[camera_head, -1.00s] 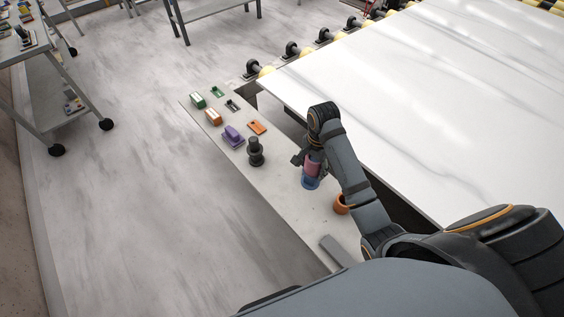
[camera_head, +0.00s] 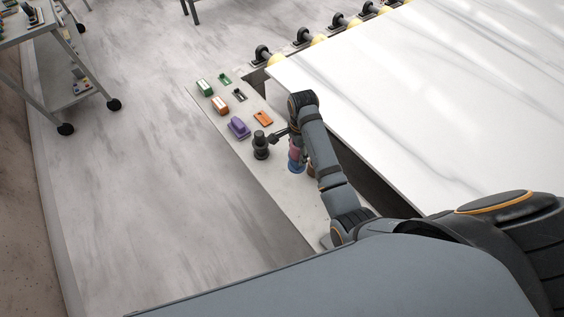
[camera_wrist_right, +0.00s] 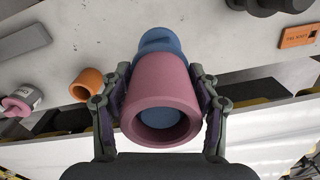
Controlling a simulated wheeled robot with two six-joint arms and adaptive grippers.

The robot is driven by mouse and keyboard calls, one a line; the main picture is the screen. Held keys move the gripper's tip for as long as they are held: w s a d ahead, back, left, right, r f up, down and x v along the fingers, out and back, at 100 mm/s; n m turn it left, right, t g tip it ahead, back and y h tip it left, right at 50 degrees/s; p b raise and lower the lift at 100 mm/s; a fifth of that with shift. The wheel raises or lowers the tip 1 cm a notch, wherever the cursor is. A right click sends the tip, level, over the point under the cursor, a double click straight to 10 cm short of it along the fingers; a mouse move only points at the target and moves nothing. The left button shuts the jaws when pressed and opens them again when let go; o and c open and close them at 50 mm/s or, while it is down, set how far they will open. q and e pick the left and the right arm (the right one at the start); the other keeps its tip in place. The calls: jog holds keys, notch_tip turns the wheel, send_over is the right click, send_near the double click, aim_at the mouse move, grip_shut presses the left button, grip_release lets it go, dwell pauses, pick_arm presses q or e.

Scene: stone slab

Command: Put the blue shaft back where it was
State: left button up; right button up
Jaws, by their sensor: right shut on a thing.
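My right gripper (camera_head: 293,148) is shut on a pink hollow sleeve (camera_wrist_right: 163,100); its fingers press the sleeve from both sides in the wrist view. The blue shaft (camera_wrist_right: 160,40) shows beyond the sleeve, and blue also shows inside its opening. In the head view the pink sleeve (camera_head: 295,152) is above the blue part (camera_head: 296,166), partly hidden by my arm. I cannot tell whether the blue part touches the bench. My left gripper is not in view.
A black stepped part (camera_head: 261,146) stands close left of my right gripper on the narrow bench (camera_head: 285,200). Purple (camera_head: 239,127), orange (camera_head: 220,105) and green (camera_head: 204,87) blocks lie farther back. An orange ring (camera_wrist_right: 87,85) lies nearby. The white slab (camera_head: 430,110) is right.

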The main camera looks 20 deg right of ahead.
jog(key=w+a+f, duration=0.2)
jog(key=a+f, duration=0.2)
jog(key=f, duration=0.5)
jog(key=shift+a, duration=0.4)
jog(key=shift+s+f, duration=0.1)
jog(key=o, duration=1.8)
jog(key=shift+c, duration=0.2)
notch_tip(320, 180, up, 12)
jog(key=p, duration=0.8)
jog(key=shift+s, duration=0.1)
